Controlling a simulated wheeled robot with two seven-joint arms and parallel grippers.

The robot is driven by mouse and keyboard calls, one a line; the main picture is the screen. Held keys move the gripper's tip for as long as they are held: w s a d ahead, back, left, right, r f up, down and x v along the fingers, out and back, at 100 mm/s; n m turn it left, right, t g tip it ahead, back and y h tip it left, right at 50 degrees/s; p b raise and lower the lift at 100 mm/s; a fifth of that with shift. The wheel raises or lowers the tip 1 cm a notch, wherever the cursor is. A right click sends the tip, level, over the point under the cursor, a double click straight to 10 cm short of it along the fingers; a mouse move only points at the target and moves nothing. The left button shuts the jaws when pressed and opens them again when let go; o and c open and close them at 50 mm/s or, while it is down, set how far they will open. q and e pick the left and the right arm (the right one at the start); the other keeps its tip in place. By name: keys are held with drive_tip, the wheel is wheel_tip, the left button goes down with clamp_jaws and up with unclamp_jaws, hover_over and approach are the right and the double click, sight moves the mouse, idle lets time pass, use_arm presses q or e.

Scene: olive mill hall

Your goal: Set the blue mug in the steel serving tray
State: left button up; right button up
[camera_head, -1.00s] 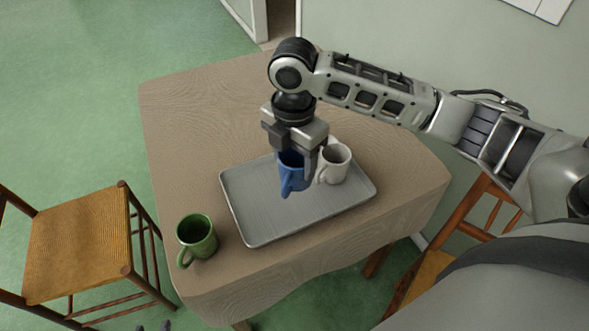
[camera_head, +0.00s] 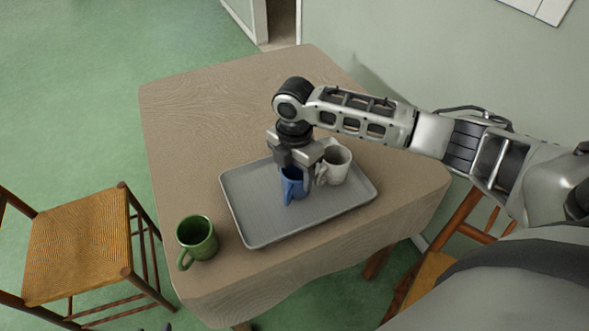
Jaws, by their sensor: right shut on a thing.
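The blue mug (camera_head: 292,186) is in my right gripper (camera_head: 297,174), which is shut on it from above. The mug is over the middle of the steel serving tray (camera_head: 253,223), low and close to its floor; I cannot tell whether it touches. The gripper hides the mug's upper part. A white mug (camera_head: 336,163) stands in the tray just right of the blue mug, close to the gripper's finger. My left gripper is not in view.
A green mug (camera_head: 197,239) stands on the table (camera_head: 200,120) left of the tray. The tray's left and front parts are empty. Wooden chairs stand left (camera_head: 80,243) and right (camera_head: 432,275) of the table. A wall is behind at right.

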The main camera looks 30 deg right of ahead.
drive_tip(key=o, duration=0.7)
drive_tip(key=shift+f, duration=0.15)
drive_tip(key=o, duration=0.4)
wheel_tip(320, 180, up, 12)
drive_tip(key=shift+r, duration=0.2)
